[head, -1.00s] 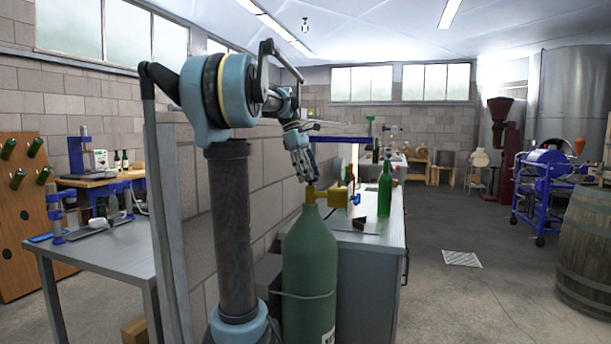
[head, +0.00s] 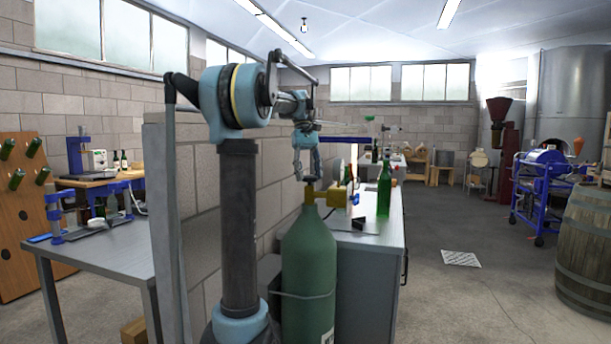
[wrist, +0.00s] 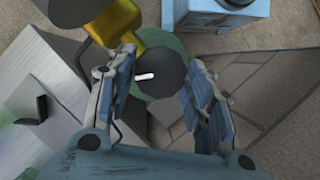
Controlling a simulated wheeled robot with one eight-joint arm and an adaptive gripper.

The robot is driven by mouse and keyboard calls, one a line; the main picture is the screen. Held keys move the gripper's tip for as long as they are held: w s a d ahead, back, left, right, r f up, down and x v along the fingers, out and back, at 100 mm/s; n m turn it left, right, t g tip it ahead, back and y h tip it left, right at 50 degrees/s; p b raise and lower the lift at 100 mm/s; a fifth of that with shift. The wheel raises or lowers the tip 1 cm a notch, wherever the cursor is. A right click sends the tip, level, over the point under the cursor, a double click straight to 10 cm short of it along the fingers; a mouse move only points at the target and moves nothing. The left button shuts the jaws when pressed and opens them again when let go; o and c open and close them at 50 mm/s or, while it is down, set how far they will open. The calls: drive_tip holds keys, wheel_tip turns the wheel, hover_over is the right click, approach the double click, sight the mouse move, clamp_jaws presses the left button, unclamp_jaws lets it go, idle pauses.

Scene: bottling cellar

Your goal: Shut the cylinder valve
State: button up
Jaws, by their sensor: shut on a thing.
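The green gas cylinder (head: 308,265) stands upright in the centre of the head view. On its top is a yellow valve body (head: 331,197) with a small dark handwheel (head: 310,183). My gripper (head: 308,178) is directly above it, pointing down. In the wrist view the dark round handwheel (wrist: 160,82), with a white mark on it, sits between the two blue-grey fingers of my gripper (wrist: 160,88), which are shut on it. The yellow body (wrist: 118,25) and a bit of the green cylinder shoulder (wrist: 162,45) show behind. How far the valve is turned is not visible.
A grey bench (head: 368,240) with a green bottle (head: 384,188) stands right beside the cylinder. A block wall (head: 275,165) is behind my arm. A metal table (head: 100,262) is at left, a barrel (head: 585,245) at right. The floor between bench and barrel is open.

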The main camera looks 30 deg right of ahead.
drive_tip(key=m+y, duration=0.1)
drive_tip(key=m, duration=0.1)
drive_tip(key=m+t+y, duration=0.1)
drive_tip(key=m, duration=0.2)
drive_tip(key=shift+s+d+m, duration=0.1)
drive_tip(key=shift+d+m, duration=0.05)
drive_tip(key=shift+m, duration=0.15)
idle(0.4)
drive_tip(key=o, duration=1.1)
drive_tip(key=shift+c, duration=0.2)
drive_tip(key=shift+r, duration=0.1)
drive_tip(key=v, duration=0.7)
drive_tip(key=shift+w+r, duration=0.3)
